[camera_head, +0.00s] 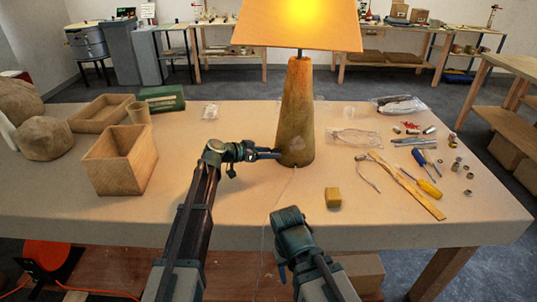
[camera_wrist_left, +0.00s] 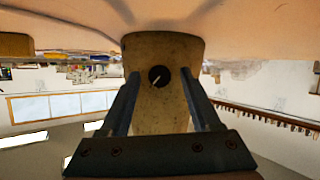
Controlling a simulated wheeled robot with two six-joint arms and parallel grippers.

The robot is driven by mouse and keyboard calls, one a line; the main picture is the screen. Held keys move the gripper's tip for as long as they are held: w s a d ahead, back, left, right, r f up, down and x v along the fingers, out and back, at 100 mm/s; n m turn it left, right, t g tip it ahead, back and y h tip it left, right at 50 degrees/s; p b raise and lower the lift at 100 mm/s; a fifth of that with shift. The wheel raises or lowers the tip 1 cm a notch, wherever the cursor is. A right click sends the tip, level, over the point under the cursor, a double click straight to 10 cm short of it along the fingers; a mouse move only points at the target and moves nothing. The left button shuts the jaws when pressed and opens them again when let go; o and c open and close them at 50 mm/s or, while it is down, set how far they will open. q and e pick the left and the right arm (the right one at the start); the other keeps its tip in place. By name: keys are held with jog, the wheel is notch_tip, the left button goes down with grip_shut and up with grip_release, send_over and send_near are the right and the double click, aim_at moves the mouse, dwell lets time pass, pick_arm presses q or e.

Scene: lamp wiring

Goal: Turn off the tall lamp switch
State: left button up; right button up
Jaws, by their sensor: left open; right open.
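The tall lamp (camera_head: 297,105) stands upright on the table, its orange-yellow shade (camera_head: 300,22) glowing, so it is lit. Its tapered wooden base also shows in the left wrist view (camera_wrist_left: 160,110), where the picture is upside down. A round dark switch knob (camera_wrist_left: 158,76) with a light pointer mark sits on the base there. My left gripper (camera_head: 276,153) is open, level with the lower base at its left side; in the left wrist view the knob lies between its fingertips. Contact cannot be told. My right gripper (camera_head: 283,268) is open and apart from the lamp, near the table's front edge.
A yellow block (camera_head: 333,197) lies right of the lamp's front. Wires, a wooden strip (camera_head: 410,188), screwdrivers (camera_head: 428,187) and small metal parts lie on the right. A wooden box (camera_head: 120,160) stands on the left. A thin cord runs forward from the lamp.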

pick_arm(q)
grip_shut()
